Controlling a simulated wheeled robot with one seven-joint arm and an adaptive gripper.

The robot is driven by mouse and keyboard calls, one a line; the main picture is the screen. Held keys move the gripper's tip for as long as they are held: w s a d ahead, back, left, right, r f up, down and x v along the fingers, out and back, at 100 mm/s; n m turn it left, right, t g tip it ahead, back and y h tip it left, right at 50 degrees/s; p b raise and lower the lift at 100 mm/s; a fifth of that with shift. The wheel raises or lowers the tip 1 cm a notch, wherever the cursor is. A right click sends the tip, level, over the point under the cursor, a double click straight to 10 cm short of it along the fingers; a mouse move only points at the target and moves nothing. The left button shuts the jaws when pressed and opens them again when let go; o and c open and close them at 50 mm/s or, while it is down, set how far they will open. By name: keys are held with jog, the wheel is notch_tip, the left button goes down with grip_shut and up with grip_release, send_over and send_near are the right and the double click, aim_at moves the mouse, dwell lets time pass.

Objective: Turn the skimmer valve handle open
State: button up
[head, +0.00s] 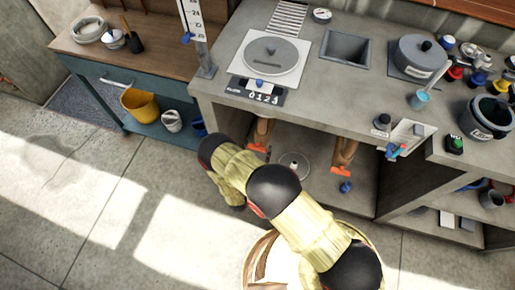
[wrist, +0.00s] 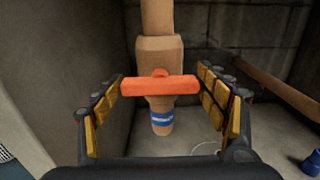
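In the wrist view, an orange bar handle (wrist: 160,86) sits crosswise on a tan valve body (wrist: 158,50) on an upright pipe. A blue band (wrist: 161,117) circles the pipe below it. My gripper (wrist: 160,82) is open, with its yellow-padded fingers at the two ends of the handle. I cannot tell whether they touch it. In the head view, this appears to be the left orange handle (head: 257,148), under the counter. A second pipe with an orange handle (head: 340,170) stands to its right. My gripper is hidden behind my arm there.
A concrete wall (wrist: 95,50) stands left of the pipe in the wrist view. A blue knob (wrist: 312,162) lies at lower right. In the head view, the concrete counter (head: 225,88) overhangs the valves, and a round disc (head: 294,165) lies between them.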

jog(key=c, duration=0.6)
jog(key=shift+c, duration=0.7)
jog(key=shift+n, duration=0.3)
jog(key=n, duration=1.1)
jog(key=shift+n, duration=0.4)
jog(key=n, duration=0.5)
jog(key=shift+n, duration=0.4)
jog(key=o, duration=1.2)
